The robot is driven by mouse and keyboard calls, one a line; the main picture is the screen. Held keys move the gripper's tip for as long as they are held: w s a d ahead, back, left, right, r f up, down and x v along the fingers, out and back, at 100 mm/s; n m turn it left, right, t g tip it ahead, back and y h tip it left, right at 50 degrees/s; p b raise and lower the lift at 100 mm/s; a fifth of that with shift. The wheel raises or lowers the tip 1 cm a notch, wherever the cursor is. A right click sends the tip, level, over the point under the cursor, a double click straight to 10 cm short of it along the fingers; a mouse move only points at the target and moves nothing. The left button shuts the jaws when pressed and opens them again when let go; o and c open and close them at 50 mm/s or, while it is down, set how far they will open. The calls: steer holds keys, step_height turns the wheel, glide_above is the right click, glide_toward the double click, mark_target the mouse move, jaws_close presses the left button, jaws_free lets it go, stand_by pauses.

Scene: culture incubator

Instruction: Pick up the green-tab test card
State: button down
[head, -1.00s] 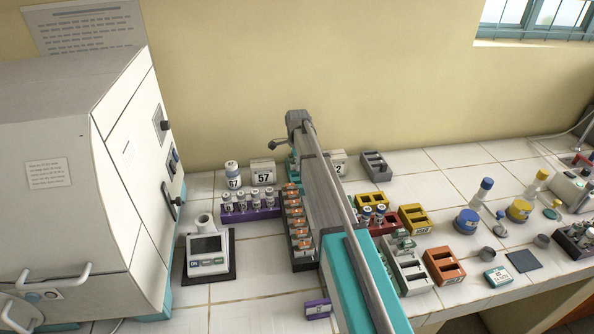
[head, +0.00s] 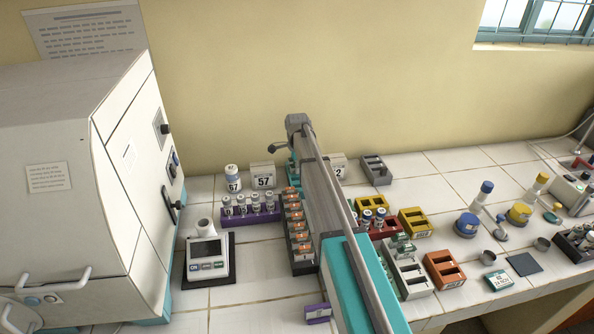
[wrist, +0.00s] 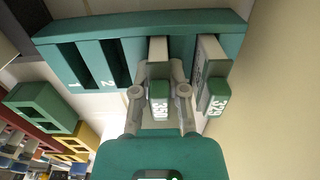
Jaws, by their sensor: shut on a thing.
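In the wrist view, my gripper (wrist: 159,91) is shut on a test card (wrist: 158,104) with a green tab and white digits, with one finger on each side of it. The card's white body runs into a slot of the green rack (wrist: 215,20). A second card (wrist: 214,97) with a green tab, marked 323, stands in the slot to its right, apart from the fingers. Two slots to the left, numbered 1 and 2, are empty. In the head view, my own arm hides the gripper and the held card.
Around my arm in the head view are a purple vial rack (head: 262,216), a dark rack of orange-labelled items (head: 304,268), a small digital device (head: 207,258) and several coloured blocks, including a yellow one (head: 415,222). The white incubator (head: 70,200) stands at the left. The wall is close behind.

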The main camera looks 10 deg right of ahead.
step_height(320, 180, up, 3)
steer(key=p, duration=0.2)
steer(key=shift+f+p, duration=0.15)
steer(key=shift+p, duration=0.2)
steer(key=s+d+r+p, duration=0.2)
steer(key=s+r+p, duration=0.8)
steer(key=s, duration=0.3)
steer(key=shift+s+d+r, duration=0.15)
steer(key=shift+s, duration=0.25)
steer(key=shift+f, duration=0.45)
steer(key=shift+s, duration=0.1)
